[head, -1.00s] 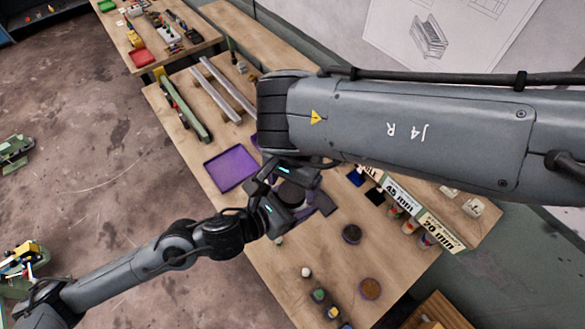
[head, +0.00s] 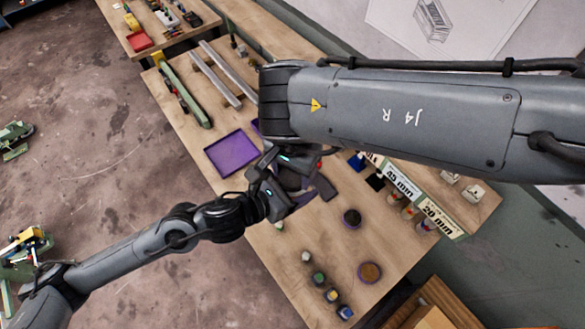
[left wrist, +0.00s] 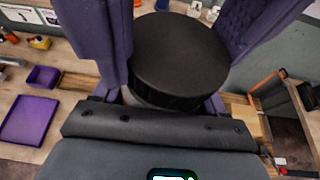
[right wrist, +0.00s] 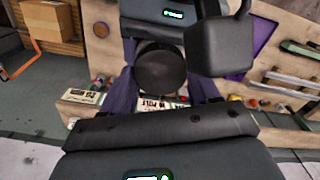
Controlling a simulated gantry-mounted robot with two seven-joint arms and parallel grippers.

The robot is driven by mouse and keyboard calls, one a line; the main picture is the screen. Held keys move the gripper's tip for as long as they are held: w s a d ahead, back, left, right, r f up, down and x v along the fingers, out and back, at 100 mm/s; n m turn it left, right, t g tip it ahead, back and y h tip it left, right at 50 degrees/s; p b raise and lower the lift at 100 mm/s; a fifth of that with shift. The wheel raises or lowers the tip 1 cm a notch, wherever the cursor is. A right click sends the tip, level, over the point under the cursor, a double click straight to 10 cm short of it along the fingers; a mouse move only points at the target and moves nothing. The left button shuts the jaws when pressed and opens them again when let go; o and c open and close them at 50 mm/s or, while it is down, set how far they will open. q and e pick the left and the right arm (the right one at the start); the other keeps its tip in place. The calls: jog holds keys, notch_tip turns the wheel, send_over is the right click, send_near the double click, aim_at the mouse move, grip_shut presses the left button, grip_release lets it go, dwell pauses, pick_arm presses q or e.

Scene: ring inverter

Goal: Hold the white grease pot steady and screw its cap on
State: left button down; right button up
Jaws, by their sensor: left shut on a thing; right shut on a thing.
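The black round cap (left wrist: 180,60) fills the middle of the left wrist view, between my left gripper's purple fingers (left wrist: 172,85). A pale sliver of the white grease pot (left wrist: 132,97) shows beneath it; the rest is hidden. My left gripper is shut on the pot. In the right wrist view the dark cap (right wrist: 160,70) lies between the purple fingers of my right gripper (right wrist: 163,88), which is shut on it. In the head view both grippers crowd together over the table, right gripper (head: 293,176) above, mostly covering cap and pot. Whether the cap's thread is engaged cannot be seen.
A purple tray (head: 232,153) lies left of the grippers. A dark round dish (head: 352,217), a brown-filled dish (head: 370,272) and several small bottles (head: 319,279) stand toward the front. Bare table lies between.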

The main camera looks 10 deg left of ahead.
jog(key=m, duration=0.9)
jog(key=shift+m, duration=0.4)
jog(key=o, duration=1.2)
jog(key=shift+c, duration=0.2)
jog(key=shift+r, duration=2.25)
